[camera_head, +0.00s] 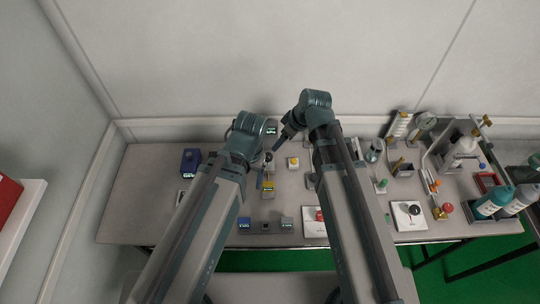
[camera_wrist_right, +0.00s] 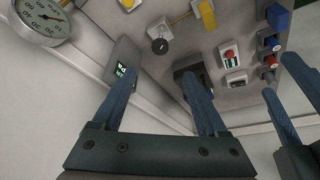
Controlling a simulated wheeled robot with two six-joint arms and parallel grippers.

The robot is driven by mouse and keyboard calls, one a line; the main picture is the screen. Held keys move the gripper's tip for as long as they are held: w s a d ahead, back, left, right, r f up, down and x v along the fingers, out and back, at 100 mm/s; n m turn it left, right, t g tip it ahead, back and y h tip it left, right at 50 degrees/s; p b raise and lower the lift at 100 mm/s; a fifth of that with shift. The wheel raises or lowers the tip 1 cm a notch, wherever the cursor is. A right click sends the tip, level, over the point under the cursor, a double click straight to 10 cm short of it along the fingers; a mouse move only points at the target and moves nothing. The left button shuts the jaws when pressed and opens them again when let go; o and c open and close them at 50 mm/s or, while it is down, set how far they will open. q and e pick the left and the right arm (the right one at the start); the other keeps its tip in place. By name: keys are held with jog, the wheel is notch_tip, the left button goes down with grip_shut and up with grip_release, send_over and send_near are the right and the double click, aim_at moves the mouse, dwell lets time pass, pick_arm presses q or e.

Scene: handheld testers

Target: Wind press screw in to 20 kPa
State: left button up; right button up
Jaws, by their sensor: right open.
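In the head view the right gripper (camera_head: 281,144) points down and left over the table.
The table (camera_head: 140,200) is crowded on the right with bottles (camera_head: 490,205), a gauge on a stand (camera_head: 426,121) and small fixtures. A blue box (camera_head: 190,160) stands at left. A small green-lettered display (camera_head: 271,129) sits at the back. The left table end is clear.

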aim_at(269, 156)
pick_arm(q)
notch_tip(269, 156, down, 13)
jog(key=b, duration=1.2)
jog(key=shift+b, duration=0.4)
pick_arm(e)
jog(key=x, duration=1.4)
pick_arm(q)
jog(key=shift+r, duration=0.1)
pick_arm(e)
jog(key=shift+r, duration=0.1)
jog(key=shift+s, duration=0.1)
grip_shut()
